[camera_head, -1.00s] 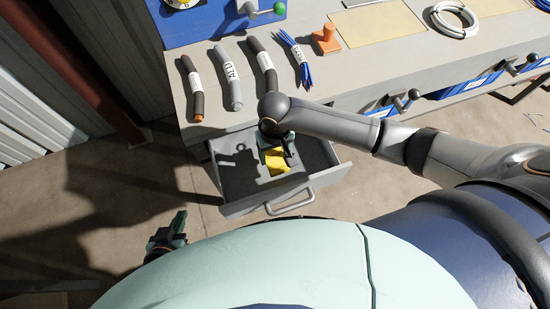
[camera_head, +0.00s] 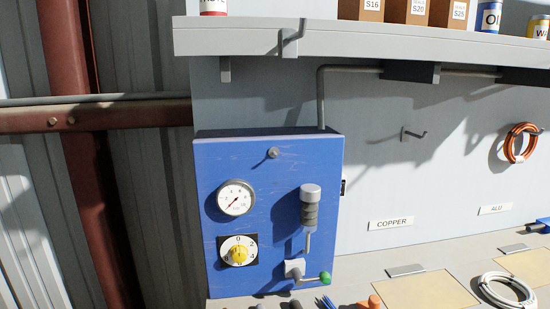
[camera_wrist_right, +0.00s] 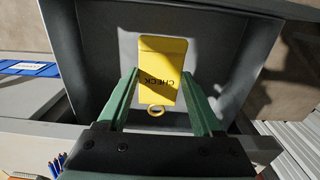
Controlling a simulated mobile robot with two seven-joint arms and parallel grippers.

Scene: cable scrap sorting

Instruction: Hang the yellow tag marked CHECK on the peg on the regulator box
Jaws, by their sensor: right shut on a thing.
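The blue regulator box (camera_head: 265,215) is on the grey back panel in the head view. A short grey peg (camera_head: 273,152) sticks out near its top and is bare. The yellow tag (camera_wrist_right: 162,68) shows in the right wrist view, with CHECK reading upside down and its ring toward the wrist. My right gripper (camera_wrist_right: 160,78) is shut on the tag, with a green finger on each side. It is over the open grey drawer (camera_wrist_right: 84,60). Neither gripper shows in the head view, and my left gripper is out of sight.
The box carries a gauge (camera_head: 236,198), a yellow dial (camera_head: 238,252), a cylinder (camera_head: 310,210) and a green-knobbed lever (camera_head: 325,278). A shelf (camera_head: 360,38) overhangs above. A hook (camera_head: 413,134) is on the panel to the right. Space before the peg looks clear.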

